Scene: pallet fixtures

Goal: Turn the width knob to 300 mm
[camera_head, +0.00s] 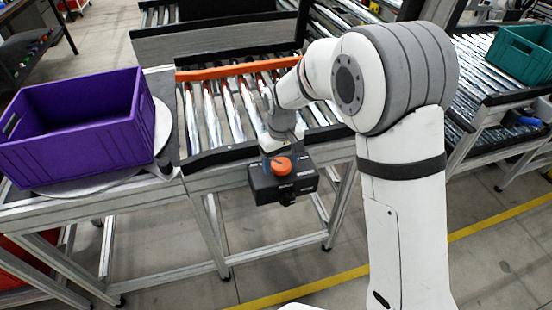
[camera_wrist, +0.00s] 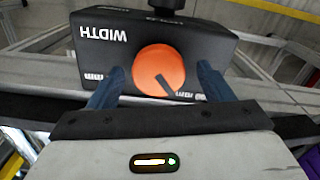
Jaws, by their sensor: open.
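The width knob is an orange round dial (camera_wrist: 153,70) on a black box (camera_wrist: 205,38) with the upside-down white word WIDTH. A dark pointer line on the knob runs toward the lower right in the wrist view, near a partly hidden mm label. Another mm label shows at left; its number is hidden. My gripper (camera_wrist: 160,73) is open, with one blue-grey finger on each side of the knob and gaps visible between. In the head view the knob (camera_head: 280,165) sits on the box (camera_head: 284,187) just below my wrist; the fingers there are hard to make out.
The box is at the front edge of a roller conveyor (camera_head: 225,112) with an orange bar (camera_head: 235,69) across it. A purple crate (camera_head: 75,150) stands on a round plate at left. A teal crate (camera_head: 525,52) stands on rollers at right. Floor in front is clear.

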